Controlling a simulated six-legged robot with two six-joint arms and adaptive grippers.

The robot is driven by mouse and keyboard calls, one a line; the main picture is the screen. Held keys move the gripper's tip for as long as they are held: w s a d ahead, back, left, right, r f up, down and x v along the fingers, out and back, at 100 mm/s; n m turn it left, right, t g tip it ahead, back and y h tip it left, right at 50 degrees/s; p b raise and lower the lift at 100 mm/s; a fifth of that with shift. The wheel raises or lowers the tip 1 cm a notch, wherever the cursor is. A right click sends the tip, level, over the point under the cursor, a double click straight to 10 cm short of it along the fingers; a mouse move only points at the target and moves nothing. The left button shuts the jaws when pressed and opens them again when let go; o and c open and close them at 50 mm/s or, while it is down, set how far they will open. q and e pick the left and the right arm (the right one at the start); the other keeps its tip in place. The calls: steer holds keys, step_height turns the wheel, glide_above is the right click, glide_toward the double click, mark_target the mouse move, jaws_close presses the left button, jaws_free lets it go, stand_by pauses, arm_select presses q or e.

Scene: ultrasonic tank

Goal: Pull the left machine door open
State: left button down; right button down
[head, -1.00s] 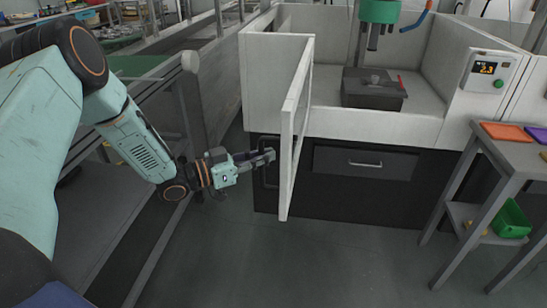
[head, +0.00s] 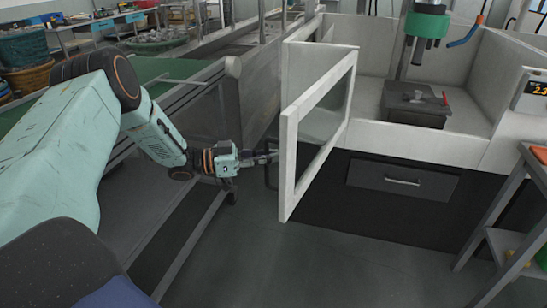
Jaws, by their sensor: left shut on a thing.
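The left machine door (head: 288,150) is a white framed panel with a window, standing swung out from the front of the white machine (head: 385,142). My left gripper (head: 272,157) is at the door's far left side, shut on the dark door handle (head: 271,176), which is partly hidden by the fingers and the door edge. My left arm reaches in from the left. My right gripper is not in view.
The machine has a green spindle head (head: 427,22) above a dark vise block (head: 415,105). A grey drawer (head: 402,180) is in its dark base. A conveyor (head: 180,72) runs at left, close to my left arm. A grey side table (head: 500,200) stands at right. The floor in front is clear.

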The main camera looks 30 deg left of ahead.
arm_select(q)
steer(key=shift+s+a+f, duration=0.1)
steer(key=shift+s+f, duration=0.1)
steer(key=c, duration=1.8)
jaws_free()
steer(key=shift+c, duration=0.2)
steer(key=o, duration=0.5)
steer(key=shift+s+r, duration=0.15)
steer(key=shift+r, duration=0.15)
steer(key=shift+w+f, duration=0.1)
steer(key=shift+w, duration=0.15)
steer(key=v, duration=1.2)
